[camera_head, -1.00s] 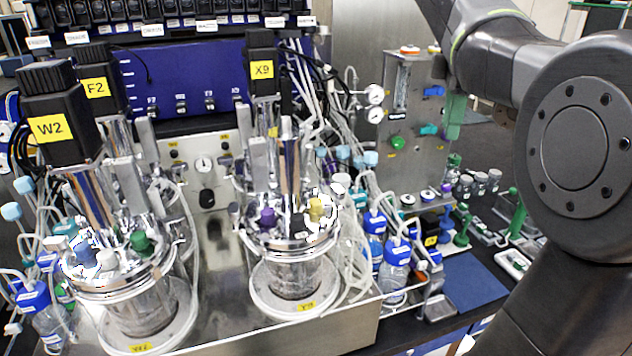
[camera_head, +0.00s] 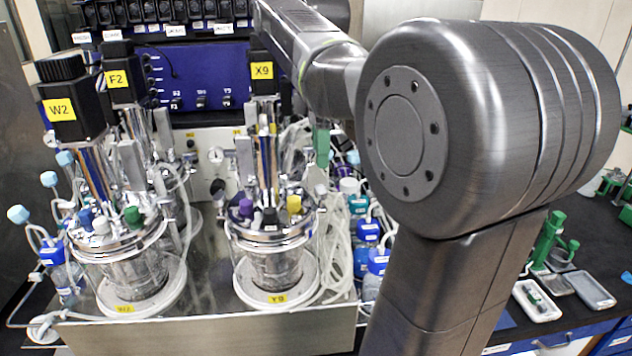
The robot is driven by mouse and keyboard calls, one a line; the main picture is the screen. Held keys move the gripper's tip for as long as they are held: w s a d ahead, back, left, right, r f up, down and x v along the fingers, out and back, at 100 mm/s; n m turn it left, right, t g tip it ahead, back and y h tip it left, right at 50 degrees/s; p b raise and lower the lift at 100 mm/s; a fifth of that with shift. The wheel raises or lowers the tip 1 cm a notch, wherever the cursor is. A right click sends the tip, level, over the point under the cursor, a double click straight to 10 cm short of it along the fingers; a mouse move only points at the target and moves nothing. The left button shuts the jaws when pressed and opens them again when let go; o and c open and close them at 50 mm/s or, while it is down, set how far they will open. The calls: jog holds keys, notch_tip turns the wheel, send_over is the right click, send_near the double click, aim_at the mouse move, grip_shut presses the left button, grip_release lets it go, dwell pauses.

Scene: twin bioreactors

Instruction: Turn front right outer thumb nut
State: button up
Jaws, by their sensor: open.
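The right reactor vessel (camera_head: 276,268) stands upright on its base under the black motor marked X9 (camera_head: 262,71). Its metal head plate carries purple (camera_head: 246,207), black (camera_head: 270,216) and yellow (camera_head: 294,204) caps. A pale mauve knob (camera_head: 321,190) shows at its right edge. I cannot tell which part is the front right outer thumb nut. A narrow green piece below my arm's end, seemingly a finger of my gripper (camera_head: 321,146), is right of the X9 column and above the plate's right side. The rest of the gripper is hidden.
The left reactor (camera_head: 135,275) stands beside it under the motor marked W2 (camera_head: 72,108). Loose tubing (camera_head: 333,245) and blue-capped bottles (camera_head: 369,229) crowd the right side. My arm hides much of the bench there. A green stand (camera_head: 548,240) and white trays (camera_head: 537,301) are far right.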

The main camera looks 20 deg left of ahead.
aim_at(321, 188)
notch_tip(321, 188, down, 8)
jog(key=shift+r, duration=0.1)
dwell(0.4)
jog(key=c, duration=1)
